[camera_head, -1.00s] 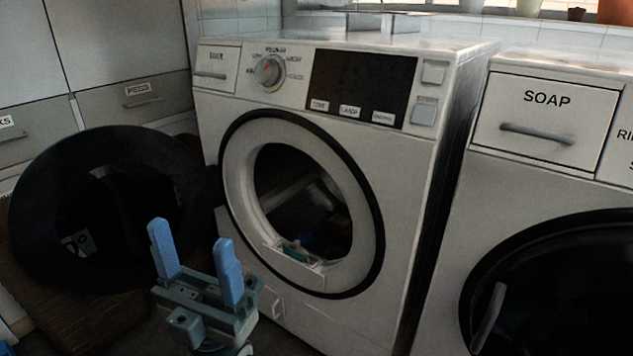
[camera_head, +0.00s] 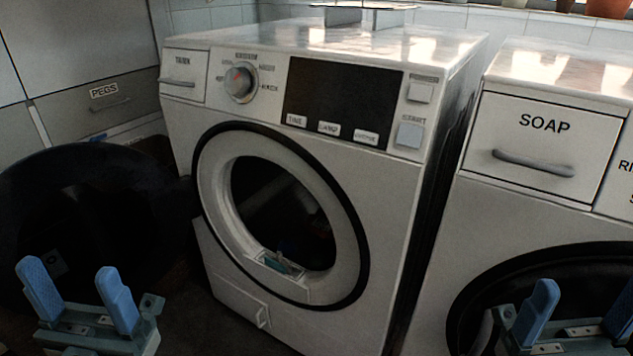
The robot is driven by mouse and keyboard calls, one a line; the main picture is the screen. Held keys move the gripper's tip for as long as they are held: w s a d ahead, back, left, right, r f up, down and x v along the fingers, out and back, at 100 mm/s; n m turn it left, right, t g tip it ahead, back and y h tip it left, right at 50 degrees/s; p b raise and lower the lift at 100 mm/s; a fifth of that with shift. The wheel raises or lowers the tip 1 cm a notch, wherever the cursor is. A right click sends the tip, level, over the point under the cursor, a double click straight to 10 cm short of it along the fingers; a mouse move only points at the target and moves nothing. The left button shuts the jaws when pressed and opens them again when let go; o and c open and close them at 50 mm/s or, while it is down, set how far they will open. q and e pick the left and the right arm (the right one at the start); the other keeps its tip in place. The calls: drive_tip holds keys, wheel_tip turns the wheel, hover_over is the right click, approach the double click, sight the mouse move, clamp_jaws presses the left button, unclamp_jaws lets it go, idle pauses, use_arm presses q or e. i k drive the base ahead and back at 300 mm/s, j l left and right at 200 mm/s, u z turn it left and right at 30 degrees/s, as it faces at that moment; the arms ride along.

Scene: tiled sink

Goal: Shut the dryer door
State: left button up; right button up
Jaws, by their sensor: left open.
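The white dryer (camera_head: 385,225) stands in the middle of the view, with its round opening uncovered. Its dark round door (camera_head: 90,170) is swung wide open to the left, and the picture's left edge cuts it off. My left gripper (camera_head: 70,275) is open and empty at the lower left, in front of the door's lower part in the picture. I cannot tell how far apart they are. My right gripper (camera_head: 583,300) is at the lower right in front of the washer, its fingers apart and empty. Its lower part is cut off.
A washer (camera_head: 430,290) with a soap drawer (camera_head: 540,145) and a dark round door stands to the right. Grey cabinets with a drawer marked PEGS (camera_head: 105,105) stand behind the dryer door. Small items lie inside the dryer opening. Dark floor shows before the dryer.

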sight(81, 208)
drive_tip(key=j, duration=0.6)
drive_tip(key=i+j+u, duration=0.15)
drive_tip(key=j, duration=1.1)
drive_tip(key=i+j+u, duration=0.1)
drive_tip(key=j, duration=0.5)
drive_tip(key=i, duration=0.05)
